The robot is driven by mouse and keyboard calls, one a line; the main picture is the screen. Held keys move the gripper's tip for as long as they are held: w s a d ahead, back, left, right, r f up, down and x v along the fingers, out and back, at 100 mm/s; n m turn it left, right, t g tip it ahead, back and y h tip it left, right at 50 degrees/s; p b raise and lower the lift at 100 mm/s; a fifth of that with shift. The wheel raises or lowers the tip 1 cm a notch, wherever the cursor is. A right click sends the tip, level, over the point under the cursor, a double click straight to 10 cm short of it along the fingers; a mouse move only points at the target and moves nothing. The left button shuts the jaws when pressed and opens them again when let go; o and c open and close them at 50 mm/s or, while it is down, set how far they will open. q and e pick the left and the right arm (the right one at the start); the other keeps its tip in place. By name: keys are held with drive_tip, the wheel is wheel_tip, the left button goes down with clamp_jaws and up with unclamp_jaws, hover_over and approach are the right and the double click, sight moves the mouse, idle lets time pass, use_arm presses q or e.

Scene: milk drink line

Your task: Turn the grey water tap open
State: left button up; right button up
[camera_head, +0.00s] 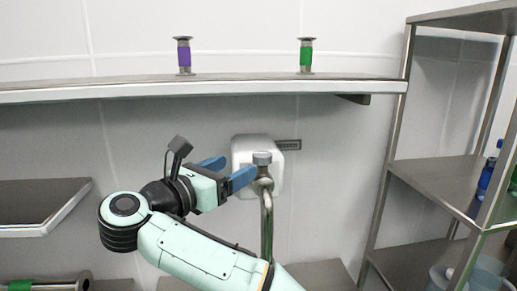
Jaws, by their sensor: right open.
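The grey water tap (262,158) has a round grey top on a bent metal pipe (267,222) and stands right of the picture's middle. My right gripper (236,169) is just left of the tap's top, with its two blue fingers spread and pointing right towards it. Nothing shows between the fingers. The nearer fingertip overlaps the left side of the tap in this view; I cannot tell whether it touches. My right forearm hides the pipe's lower end. My left gripper is out of view.
A white box (243,147) is on the wall behind the tap. A long shelf (130,89) above carries a purple-banded metal piece (184,55) and a green-banded one (306,55). A metal rack (440,178) with blue bottles (487,172) stands at the right. A low shelf (50,222) is at the left.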

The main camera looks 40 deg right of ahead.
sight(267, 151)
drive_tip(key=p+x, duration=0.1)
drive_tip(key=x, duration=1)
drive_tip(key=shift+s, duration=0.1)
drive_tip(key=shift+d, duration=0.6)
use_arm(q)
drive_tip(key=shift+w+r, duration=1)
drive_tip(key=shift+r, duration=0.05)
use_arm(e)
drive_tip(key=c, duration=1)
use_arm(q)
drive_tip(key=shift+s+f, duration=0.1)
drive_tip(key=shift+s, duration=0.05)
use_arm(e)
drive_tip(key=shift+o, duration=0.2)
